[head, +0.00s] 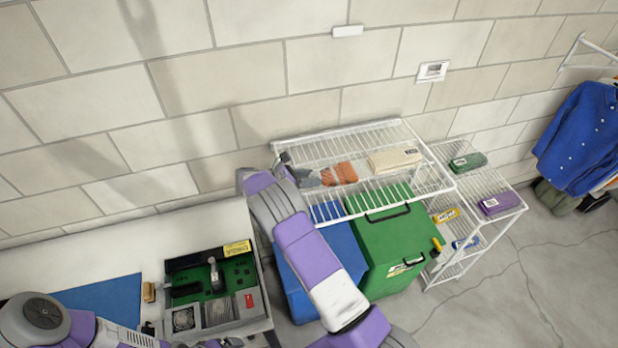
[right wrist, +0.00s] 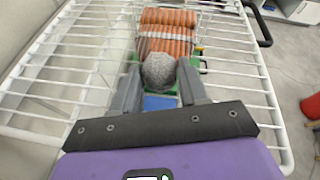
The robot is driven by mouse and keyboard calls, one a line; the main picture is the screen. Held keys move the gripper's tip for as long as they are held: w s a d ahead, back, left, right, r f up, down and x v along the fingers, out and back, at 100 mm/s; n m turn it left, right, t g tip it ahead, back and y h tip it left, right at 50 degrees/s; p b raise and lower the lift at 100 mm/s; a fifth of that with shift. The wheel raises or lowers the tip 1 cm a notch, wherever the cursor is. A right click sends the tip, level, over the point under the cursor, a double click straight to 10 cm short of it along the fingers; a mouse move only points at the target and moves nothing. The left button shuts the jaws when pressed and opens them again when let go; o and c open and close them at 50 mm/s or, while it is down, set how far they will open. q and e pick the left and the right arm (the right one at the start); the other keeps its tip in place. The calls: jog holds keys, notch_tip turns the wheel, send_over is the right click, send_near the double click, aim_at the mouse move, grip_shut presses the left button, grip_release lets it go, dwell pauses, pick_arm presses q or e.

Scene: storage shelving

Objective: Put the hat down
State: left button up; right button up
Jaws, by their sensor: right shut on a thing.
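The hat (right wrist: 158,70) is a small grey knitted thing between the fingers of my right gripper (right wrist: 157,84) in the right wrist view. The gripper is shut on it. In the head view my right gripper (head: 292,172) reaches in at the left end of the white wire rack's top shelf (head: 350,142), and the grey hat (head: 309,179) shows beside it, just left of an orange folded item. The hat is at the shelf; whether it touches the wires I cannot tell. Of my left arm only links show at the bottom left; its fingers are not seen.
The orange ribbed item (head: 340,173) and a beige folded item (head: 396,160) lie on the shelf. Bare wire lies behind them. A green bin (head: 400,240) and a blue bin (head: 318,262) stand below. A lower rack (head: 506,215) with small items is at right.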

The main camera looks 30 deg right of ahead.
jog(key=o, duration=1.1)
jog(key=shift+a, duration=0.1)
jog(key=b+v, duration=0.1)
jog(key=v, duration=1.1)
jog(key=shift+f, duration=0.15)
